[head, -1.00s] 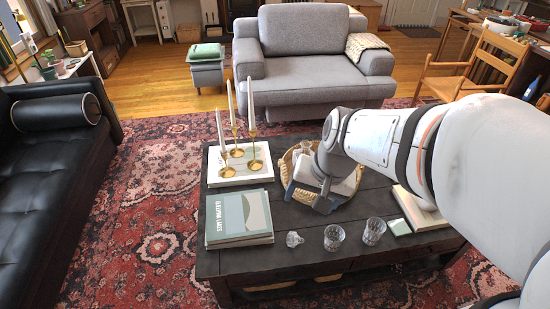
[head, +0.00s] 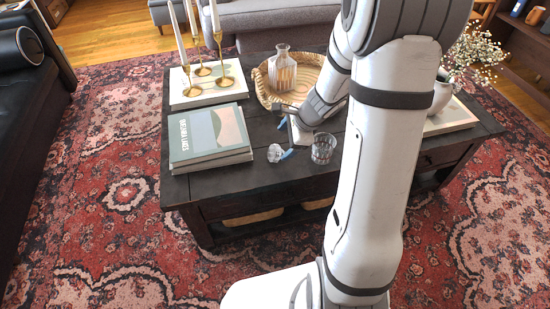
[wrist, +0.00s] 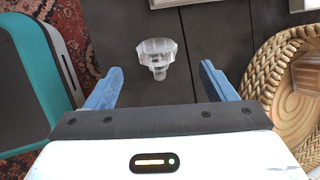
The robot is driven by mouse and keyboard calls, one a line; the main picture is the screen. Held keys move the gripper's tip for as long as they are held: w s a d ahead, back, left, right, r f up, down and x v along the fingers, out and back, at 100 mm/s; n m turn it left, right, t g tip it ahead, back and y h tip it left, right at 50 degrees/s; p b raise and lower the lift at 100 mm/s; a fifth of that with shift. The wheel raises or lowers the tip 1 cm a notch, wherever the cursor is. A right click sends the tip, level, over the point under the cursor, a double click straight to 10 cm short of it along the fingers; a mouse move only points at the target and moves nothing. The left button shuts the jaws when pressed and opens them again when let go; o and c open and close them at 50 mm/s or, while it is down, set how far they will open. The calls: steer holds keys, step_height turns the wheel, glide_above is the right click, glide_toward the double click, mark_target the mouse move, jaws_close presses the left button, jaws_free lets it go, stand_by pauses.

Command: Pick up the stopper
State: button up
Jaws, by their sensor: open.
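The clear glass stopper (head: 275,153) lies on the dark wooden table (head: 262,185), near its front edge and just right of the stacked books. In the wrist view the stopper (wrist: 157,55) shows its wide faceted head and narrower stem, a little ahead of the gap between my fingers. My gripper (head: 285,138) is low over the table, just right of the stopper. Its two blue fingers also show in the wrist view (wrist: 160,70), spread apart with nothing between them.
A tumbler (head: 323,148) stands close to my gripper on the right. Stacked books (head: 208,135) are left of the stopper. A woven tray (head: 262,92) holding a glass decanter (head: 282,70) is behind. Brass candlesticks (head: 225,80) stand at the back left. A vase of flowers (head: 441,95) is at right.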

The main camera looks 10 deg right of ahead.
mark_target(278, 149)
steer(key=b+x, duration=0.1)
steer(key=x, duration=0.2)
steer(key=b+x, duration=0.2)
steer(key=x, duration=0.1)
steer(key=shift+s+a+f, duration=0.1)
steer(key=shift+a+f, duration=0.1)
steer(key=shift+f, duration=0.1)
steer(key=shift+r, duration=0.15)
steer(key=c, duration=1.1)
